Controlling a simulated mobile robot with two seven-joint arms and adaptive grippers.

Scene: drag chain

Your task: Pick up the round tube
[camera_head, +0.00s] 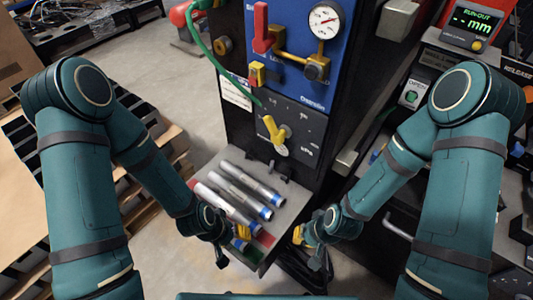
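Several round metal tubes (252,185) lie side by side on a shelf tray (297,197) below the blue panel. They are silver-grey with blue bands near their front ends, and I cannot tell which one the task means. My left gripper (232,246) is at the front left of the tray, over or beside the tube ends, and partly hides them. Whether it touches a tube is unclear. My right gripper (308,248) is to the right of the tray, apart from the tubes. Both grippers are small and dark with yellow parts, and their finger opening cannot be made out.
A run-out display (470,25) stands at the upper right. Wooden pallets (165,150) are at the left.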

